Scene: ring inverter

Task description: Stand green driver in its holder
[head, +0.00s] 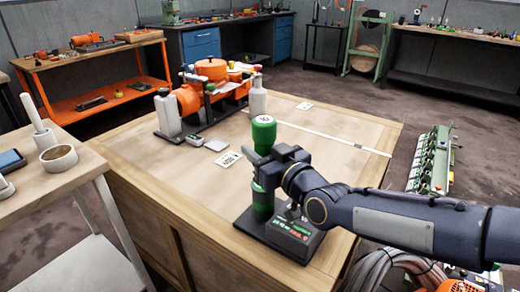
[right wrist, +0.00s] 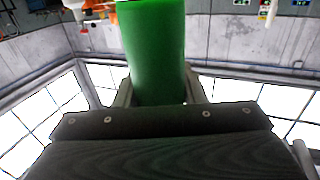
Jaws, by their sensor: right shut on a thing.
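The green driver (head: 264,132) is an upright green cylinder with a marked top, near the front right of the wooden table. My right gripper (head: 265,167) is shut around its middle. The driver also fills the top of the right wrist view (right wrist: 155,50), between the fingers. The holder (head: 284,240) is a black base with a label panel, directly below. A green upright part shows between gripper and base; I cannot tell whether it is the driver's lower end or part of the holder, nor whether the driver is seated. My left gripper is not in view.
An orange machine (head: 211,70) stands at the back of the wooden table (head: 330,135), beside a white bottle (head: 258,97). Cards and small boxes lie before it. A side bench at left holds a pale ring (head: 58,158). The table's middle is mostly clear.

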